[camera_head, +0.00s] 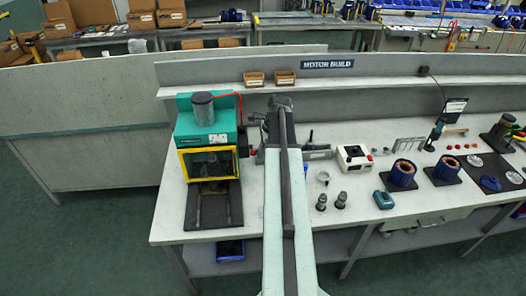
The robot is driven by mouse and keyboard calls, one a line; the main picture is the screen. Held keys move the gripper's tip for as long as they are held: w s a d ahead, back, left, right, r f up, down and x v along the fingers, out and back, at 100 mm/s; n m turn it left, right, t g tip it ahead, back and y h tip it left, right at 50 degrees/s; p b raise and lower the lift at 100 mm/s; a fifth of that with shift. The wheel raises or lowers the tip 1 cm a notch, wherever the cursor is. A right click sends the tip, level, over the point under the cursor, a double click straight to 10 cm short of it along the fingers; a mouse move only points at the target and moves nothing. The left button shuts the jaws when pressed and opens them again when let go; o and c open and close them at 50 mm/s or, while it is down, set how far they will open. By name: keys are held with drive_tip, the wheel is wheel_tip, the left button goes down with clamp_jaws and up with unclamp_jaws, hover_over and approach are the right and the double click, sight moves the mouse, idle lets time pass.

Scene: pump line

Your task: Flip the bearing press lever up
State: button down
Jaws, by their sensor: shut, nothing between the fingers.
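A green press-like machine (207,121) with a yellow-framed front window and a grey cylinder on top stands at the left end of the white bench. A dark round part (243,141) sits on its right side. A grey device with a short upright dark handle (310,137) stands just right of my arm, partly hidden behind it. I cannot tell for sure which part is the bearing press lever. My arm reaches forward over the bench. My gripper (277,104) is at its far end, shut and empty, small and dark; contact with the device cannot be made out.
Right of my arm stand a white box with a red button (354,157), two dark fittings (341,200), a teal block (383,199) and blue motor stators (403,174). A raised ledge (360,82) with two small bins runs behind. The front bench edge is mostly clear.

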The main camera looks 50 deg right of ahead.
drive_tip(key=shift+f, duration=0.1)
drive_tip(key=s+d+r+p, duration=0.2)
drive_tip(key=d+r+p, duration=0.4)
drive_tip(key=r+p, duration=0.1)
drive_tip(key=shift+s, duration=0.25)
idle(0.4)
